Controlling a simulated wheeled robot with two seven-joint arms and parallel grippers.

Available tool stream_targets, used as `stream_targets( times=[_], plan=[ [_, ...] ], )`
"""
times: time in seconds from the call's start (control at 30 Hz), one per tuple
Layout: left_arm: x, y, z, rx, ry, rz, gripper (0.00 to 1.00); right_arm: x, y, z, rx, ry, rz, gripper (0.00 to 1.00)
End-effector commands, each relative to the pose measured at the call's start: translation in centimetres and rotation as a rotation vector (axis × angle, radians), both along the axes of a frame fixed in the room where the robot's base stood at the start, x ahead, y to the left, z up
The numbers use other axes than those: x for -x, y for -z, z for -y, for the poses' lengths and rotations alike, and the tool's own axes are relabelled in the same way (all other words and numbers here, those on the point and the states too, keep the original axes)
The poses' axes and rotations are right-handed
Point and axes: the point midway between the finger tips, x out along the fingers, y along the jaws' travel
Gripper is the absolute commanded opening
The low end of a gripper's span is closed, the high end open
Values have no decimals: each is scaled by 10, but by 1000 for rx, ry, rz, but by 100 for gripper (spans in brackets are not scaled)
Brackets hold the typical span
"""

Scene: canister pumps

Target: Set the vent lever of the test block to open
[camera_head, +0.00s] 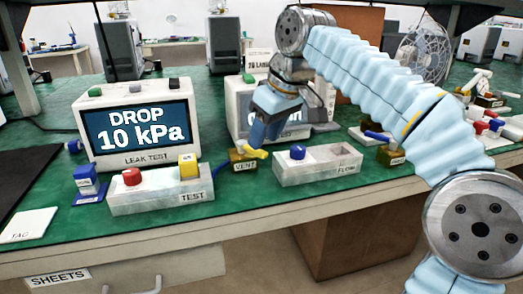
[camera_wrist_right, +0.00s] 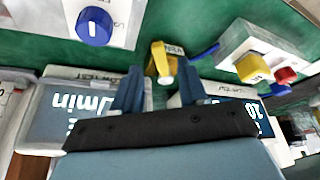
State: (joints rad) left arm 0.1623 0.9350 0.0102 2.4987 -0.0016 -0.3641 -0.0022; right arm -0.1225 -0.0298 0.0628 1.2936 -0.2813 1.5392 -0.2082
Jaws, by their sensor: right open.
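The vent block (camera_head: 243,165), a small olive block labelled VENT, stands on the green bench to the right of the white TEST block (camera_head: 160,200). Its yellow lever (camera_head: 256,153) points right in the head view. In the wrist view the lever (camera_wrist_right: 159,52) shows just beyond the fingertips, near the middle between them. My right gripper (camera_wrist_right: 160,88) is open, with one blue finger on each side and nothing visible between them. In the head view my right gripper (camera_head: 262,132) is just above and behind the lever. Contact cannot be told. My left gripper is not in view.
The leak test display (camera_head: 140,130) reads DROP 10 kPa. The TEST block carries a red knob (camera_head: 132,176) and a yellow cap (camera_head: 188,163). A FLOW block (camera_head: 325,168) with a blue knob (camera_head: 297,152) stands close right of the vent. A second display (camera_head: 240,105) stands behind my gripper.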

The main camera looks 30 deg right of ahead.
Motion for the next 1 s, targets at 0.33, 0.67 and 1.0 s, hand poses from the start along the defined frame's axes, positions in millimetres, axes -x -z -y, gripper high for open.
stream_targets(
  times=[0.33, 0.67, 1.0],
  plan=[
    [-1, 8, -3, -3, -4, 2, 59, -11, 27, -3, -1, 0, 2, 43],
    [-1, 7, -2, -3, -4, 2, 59, -11, 27, -3, 0, 0, 1, 24],
    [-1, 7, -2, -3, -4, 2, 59, -11, 27, -3, 0, 0, 1, 0]
  ],
)
